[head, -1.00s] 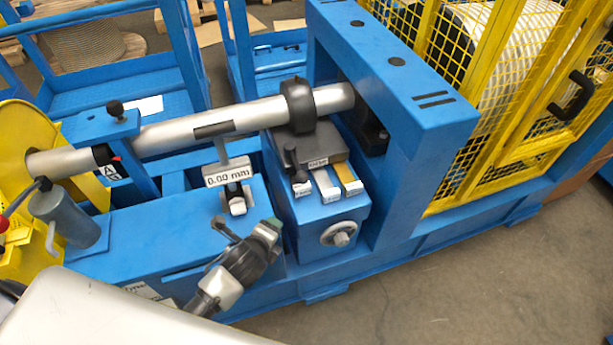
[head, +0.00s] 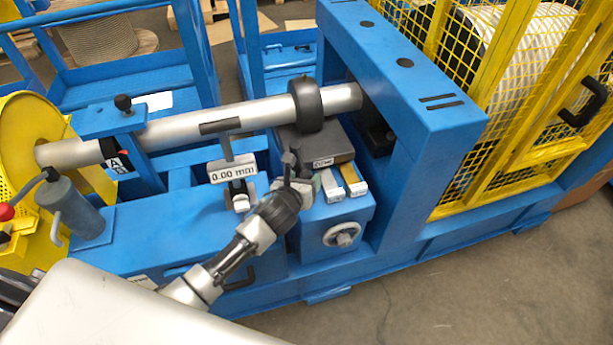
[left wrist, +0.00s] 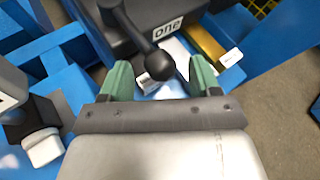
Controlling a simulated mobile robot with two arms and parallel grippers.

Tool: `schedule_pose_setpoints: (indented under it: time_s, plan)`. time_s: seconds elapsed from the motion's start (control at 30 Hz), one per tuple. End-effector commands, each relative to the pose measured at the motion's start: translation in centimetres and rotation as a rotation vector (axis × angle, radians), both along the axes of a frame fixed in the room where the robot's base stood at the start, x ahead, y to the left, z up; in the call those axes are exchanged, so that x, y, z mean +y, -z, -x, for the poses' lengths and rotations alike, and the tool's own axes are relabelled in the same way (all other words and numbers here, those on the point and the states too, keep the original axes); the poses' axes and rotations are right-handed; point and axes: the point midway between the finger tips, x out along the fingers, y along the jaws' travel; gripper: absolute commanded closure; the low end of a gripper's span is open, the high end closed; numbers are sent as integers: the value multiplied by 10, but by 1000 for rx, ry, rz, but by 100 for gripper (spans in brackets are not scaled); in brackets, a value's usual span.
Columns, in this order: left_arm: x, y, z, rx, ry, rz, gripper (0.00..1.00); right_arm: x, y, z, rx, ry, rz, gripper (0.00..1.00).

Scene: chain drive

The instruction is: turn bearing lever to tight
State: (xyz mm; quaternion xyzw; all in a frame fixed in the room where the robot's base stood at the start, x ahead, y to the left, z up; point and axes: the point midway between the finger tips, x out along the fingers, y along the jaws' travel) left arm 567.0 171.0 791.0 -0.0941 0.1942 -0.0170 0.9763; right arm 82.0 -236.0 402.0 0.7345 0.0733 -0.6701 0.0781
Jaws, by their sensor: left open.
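The bearing lever is a black handle with a round ball knob, standing at the left front of the dark grey bearing block (head: 335,147). In the left wrist view the lever (left wrist: 160,62) reaches down from the top, and its knob lies between my fingers, with gaps on both sides. My left gripper (left wrist: 162,78) is open, its two green fingers on either side of the knob. In the head view my left gripper (head: 300,188) is in front of the lever (head: 289,160) and hides its lower part. My right gripper is not in view.
A gauge reading 0.00 mm (head: 233,172) stands left of my gripper. Yellow (head: 354,183) and white-ended strips lie right of it, above a handwheel (head: 342,235). A blue frame (head: 425,120) rises at the right.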

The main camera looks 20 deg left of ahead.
Motion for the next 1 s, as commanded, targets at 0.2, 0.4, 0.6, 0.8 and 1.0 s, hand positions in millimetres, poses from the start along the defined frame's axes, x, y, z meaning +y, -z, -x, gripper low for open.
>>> schedule_pose_setpoints:
  time_s: [0.2, 0.4, 0.6, 0.8, 1.0]
  plan:
    - [-2, 9, -20, 1, -1, 2, 38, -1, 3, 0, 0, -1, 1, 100]
    - [-2, 10, -23, 1, 0, 2, 38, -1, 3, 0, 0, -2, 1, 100]
    - [-2, 10, -23, 1, 0, 1, 47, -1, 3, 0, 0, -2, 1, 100]
    - [-2, 10, -23, 1, 1, 1, 77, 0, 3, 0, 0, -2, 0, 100]
    - [-2, 10, -23, 0, 1, 2, 100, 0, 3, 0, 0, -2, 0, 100]
